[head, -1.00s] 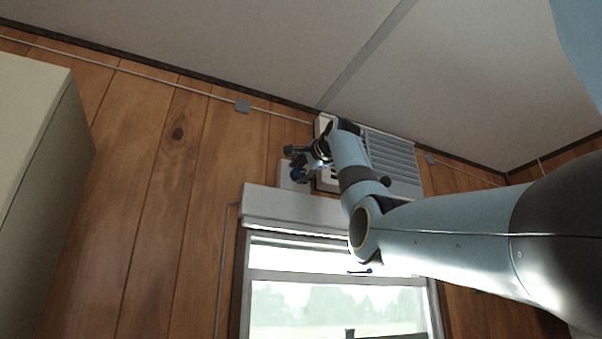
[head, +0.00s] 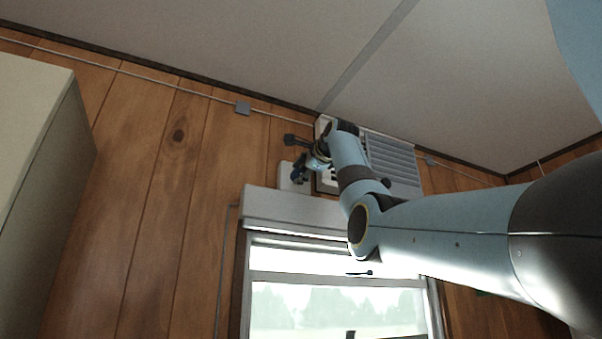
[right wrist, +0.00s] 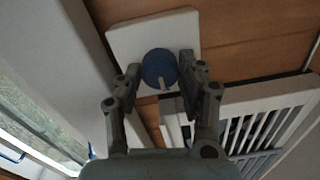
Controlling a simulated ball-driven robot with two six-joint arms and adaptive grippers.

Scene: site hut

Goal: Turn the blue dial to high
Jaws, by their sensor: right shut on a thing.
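The blue dial (right wrist: 159,67) is round, with a pale pointer mark at its lower edge in the right wrist view. It sits on a white plate (right wrist: 125,38) fixed to the wooden wall. My right gripper (right wrist: 160,78) has a finger on each side of the dial and is shut on it. In the head view the right gripper (head: 300,170) is small, up at the white plate (head: 285,180) above the window, and largely covers the dial. No scale marks can be read. My left gripper is not in view.
A slatted white air unit (head: 393,165) is mounted just right of the plate, close to my right wrist. A window (head: 335,305) with a white blind box (head: 290,207) lies below. A pale cabinet (head: 35,150) stands at the left. The wall between is clear.

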